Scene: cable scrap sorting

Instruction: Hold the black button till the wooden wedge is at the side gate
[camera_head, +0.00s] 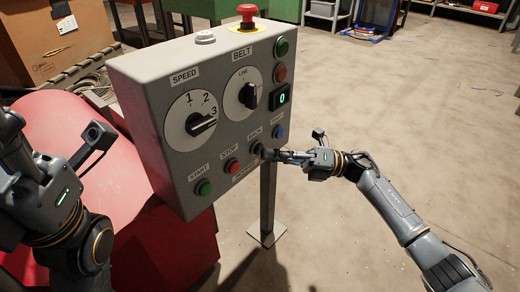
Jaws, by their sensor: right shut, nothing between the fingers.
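The black button (257,149) is in the lower row of the grey control box (150,165), under a small label that seems to read BACK. My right gripper (268,155) is shut and empty, its fingertips at the black button from the right. They partly cover it, and I cannot tell whether it is pressed in. My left gripper (22,165) is at the left edge, apart from the box; its fingertips are not clear. I see no wooden wedge and no side gate.
Close by are the green START (203,188), red STOP (233,166) and blue (279,132) buttons. A red emergency stop (247,14) tops the box. The display (281,98) reads 0. A red machine (95,165) stands behind left. The floor right is mostly clear.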

